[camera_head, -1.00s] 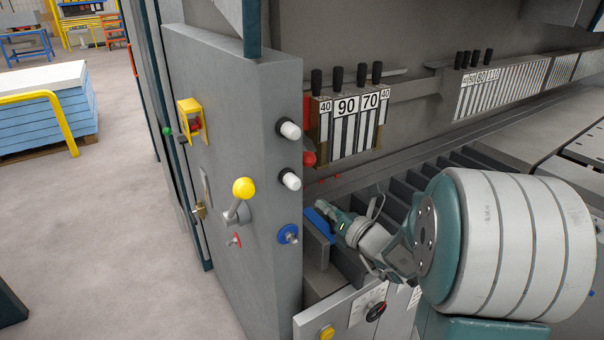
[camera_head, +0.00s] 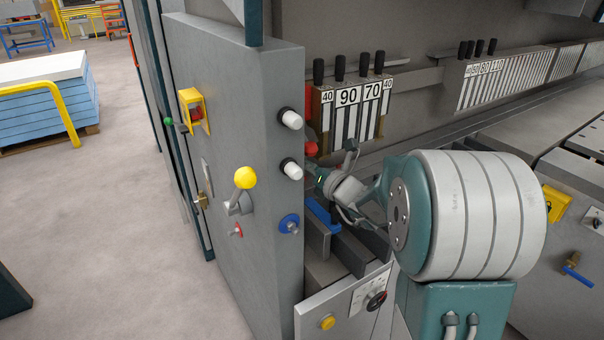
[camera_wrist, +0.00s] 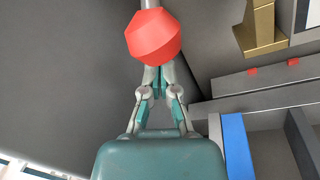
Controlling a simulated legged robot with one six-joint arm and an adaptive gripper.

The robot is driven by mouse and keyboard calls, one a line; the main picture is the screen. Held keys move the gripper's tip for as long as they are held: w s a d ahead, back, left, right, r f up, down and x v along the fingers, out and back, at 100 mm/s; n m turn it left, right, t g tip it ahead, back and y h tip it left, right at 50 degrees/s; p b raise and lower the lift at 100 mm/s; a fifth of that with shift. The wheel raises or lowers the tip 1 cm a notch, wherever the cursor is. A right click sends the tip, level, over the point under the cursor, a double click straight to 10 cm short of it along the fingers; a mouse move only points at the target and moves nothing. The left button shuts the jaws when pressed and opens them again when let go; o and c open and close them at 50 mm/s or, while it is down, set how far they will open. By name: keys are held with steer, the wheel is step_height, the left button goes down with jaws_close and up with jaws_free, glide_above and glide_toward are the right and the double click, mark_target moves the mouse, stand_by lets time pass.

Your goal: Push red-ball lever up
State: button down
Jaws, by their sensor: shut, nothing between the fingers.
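The red ball (camera_wrist: 153,37) sits on a grey rod in the wrist view, just beyond the fingertips. In the head view a red ball (camera_head: 311,148) shows partly behind the edge of the grey panel. My gripper (camera_wrist: 158,82) is shut and empty, with its fingertips at the lower edge of the ball. I cannot tell whether they touch it. In the head view my gripper (camera_head: 318,181) is just below the ball, with its tip partly hidden by the panel edge.
The grey control panel (camera_head: 232,120) stands close left of my gripper, with white knobs (camera_head: 292,170) and a yellow-ball lever (camera_head: 245,178). A blue bar (camera_head: 322,213) lies below. The numbered blocks (camera_head: 347,97) stand behind, near the brass bracket (camera_wrist: 261,25).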

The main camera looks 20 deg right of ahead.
steer(key=shift+s+d+r, duration=0.1)
steer(key=shift+r, duration=0.15)
steer(key=shift+s+r, duration=0.2)
steer(key=shift+r, duration=0.1)
